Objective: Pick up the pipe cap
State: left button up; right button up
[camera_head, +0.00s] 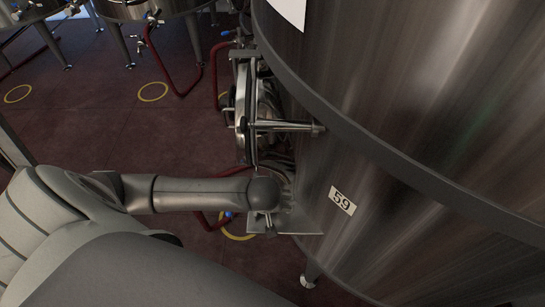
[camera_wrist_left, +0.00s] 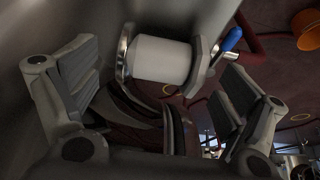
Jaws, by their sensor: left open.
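My left gripper (camera_wrist_left: 158,68) is open in the left wrist view, with one dark-padded finger on each side. A pale cylindrical pipe piece (camera_wrist_left: 162,60) with a metal ring at its left end and a flange at its right end shows between and beyond the fingers. I cannot tell whether it is touched, or which part is the pipe cap. A blue handle (camera_wrist_left: 231,40) sits just right of the flange. In the head view my left arm reaches to the tank's side, and its gripper is mostly hidden there. My right gripper is not in view.
A large steel tank (camera_head: 400,130) labelled 59 fills the right of the head view. A round hatch with a bar (camera_head: 285,126) juts from its side, close to my arm. Red hoses (camera_head: 174,75) lie on the floor. An orange container (camera_wrist_left: 308,28) shows in the wrist view.

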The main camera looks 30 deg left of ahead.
pick_arm(q)
jog(key=shift+x, duration=1)
jog(key=shift+w+a+f+p, duration=0.2)
jog(key=shift+w+f+p, duration=0.1)
jog(key=shift+f, duration=0.2)
jog(key=c, duration=1.2)
jog(key=shift+c, duration=0.2)
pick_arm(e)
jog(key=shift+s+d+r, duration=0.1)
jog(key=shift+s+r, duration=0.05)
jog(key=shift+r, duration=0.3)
